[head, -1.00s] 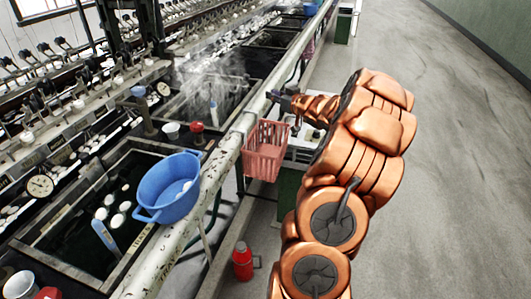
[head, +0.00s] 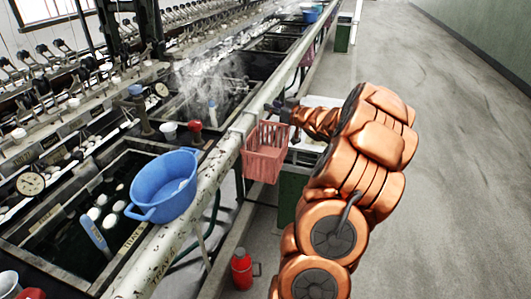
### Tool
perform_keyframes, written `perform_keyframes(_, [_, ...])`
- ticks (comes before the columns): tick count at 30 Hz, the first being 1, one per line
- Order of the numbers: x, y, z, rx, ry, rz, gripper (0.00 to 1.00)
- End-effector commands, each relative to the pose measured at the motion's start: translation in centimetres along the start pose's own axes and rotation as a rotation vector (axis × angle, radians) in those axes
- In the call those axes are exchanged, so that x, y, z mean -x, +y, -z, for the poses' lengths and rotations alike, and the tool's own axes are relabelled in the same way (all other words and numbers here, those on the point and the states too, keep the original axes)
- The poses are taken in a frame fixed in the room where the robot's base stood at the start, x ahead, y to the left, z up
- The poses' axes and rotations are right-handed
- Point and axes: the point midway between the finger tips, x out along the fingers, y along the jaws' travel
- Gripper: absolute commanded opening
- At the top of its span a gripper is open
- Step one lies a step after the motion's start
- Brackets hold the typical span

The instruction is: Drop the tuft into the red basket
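The red basket (head: 264,163) is a slatted plastic basket hanging on the outer side of the long pale rail, right of the blue basin. My gripper (head: 276,107) is small and dark in the head view, just above and behind the basket's far rim at its right side. My copper-coloured arm reaches to it from the right. I cannot make out the tuft; it may be hidden at the fingertips or too small to see. Whether the fingers are open or shut does not show. The basket's inside is only partly visible, and I see no tuft in it.
Steaming dark water basins lie to the left. A red flask (head: 242,270) stands on the floor below. The grey floor (head: 455,170) at right is clear.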

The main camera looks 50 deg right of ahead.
Motion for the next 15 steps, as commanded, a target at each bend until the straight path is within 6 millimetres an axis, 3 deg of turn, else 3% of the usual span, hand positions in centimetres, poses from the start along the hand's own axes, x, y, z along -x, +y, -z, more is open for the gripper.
perform_keyframes(3, [0.00,0.00,0.00,0.000,0.000,0.000,0.45])
perform_keyframes(15, [0.46,0.05,0.02,0.000,0.001,-0.001,0.45])
